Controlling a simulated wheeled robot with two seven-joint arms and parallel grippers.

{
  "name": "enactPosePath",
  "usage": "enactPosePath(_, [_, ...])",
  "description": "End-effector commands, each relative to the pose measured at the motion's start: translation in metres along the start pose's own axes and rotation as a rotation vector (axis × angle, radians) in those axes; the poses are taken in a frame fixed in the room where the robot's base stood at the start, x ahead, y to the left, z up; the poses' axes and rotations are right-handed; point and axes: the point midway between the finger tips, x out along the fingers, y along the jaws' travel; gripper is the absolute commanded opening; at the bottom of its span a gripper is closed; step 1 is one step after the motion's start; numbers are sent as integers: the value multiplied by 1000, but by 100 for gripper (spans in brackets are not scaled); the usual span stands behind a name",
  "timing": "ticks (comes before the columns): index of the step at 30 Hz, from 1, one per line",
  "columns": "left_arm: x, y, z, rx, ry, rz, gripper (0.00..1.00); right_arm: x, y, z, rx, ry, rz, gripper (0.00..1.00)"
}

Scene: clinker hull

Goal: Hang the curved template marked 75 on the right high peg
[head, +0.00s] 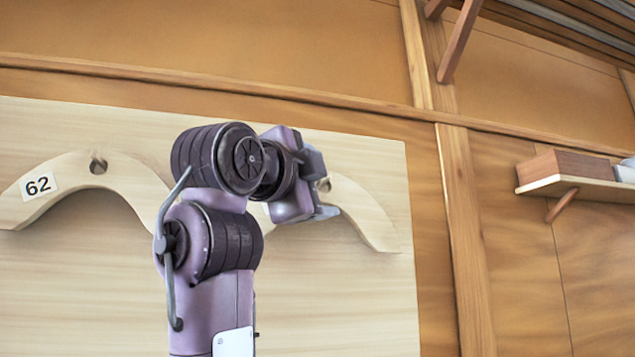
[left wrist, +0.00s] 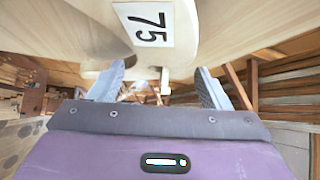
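The curved template marked 75 (head: 358,207) is against the pale board at the right, arch upward, with a round peg (head: 322,185) showing near its top. Its left part is hidden behind my left arm. Its 75 label (left wrist: 146,24) shows close up in the left wrist view. My left gripper (head: 322,187) is in front of the template near the peg. In the left wrist view, its two fingers (left wrist: 160,76) are spread wide, with the template's edge just beyond the tips; I see no grip on it. My right gripper is not in view.
A template marked 62 (head: 92,178) hangs on a peg (head: 98,164) at the left of the pale board (head: 330,300). A shelf (head: 577,185) with a brown box (head: 562,166) juts from the wall at the right. The board below the templates is bare.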

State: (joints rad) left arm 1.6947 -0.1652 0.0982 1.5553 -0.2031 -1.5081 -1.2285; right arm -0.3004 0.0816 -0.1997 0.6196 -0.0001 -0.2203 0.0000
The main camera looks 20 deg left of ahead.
Motion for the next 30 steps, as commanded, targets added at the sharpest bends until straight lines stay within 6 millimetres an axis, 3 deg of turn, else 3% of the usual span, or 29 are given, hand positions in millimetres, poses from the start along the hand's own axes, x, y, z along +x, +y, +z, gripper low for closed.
enactPosePath(9, [-4,2,0,0,0,0,71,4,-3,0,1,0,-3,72])
enactPosePath(21, [-66,4,0,0,1,-3,71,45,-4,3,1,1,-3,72])
enactPosePath(30, [-79,0,0,0,0,0,71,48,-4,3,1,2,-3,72])
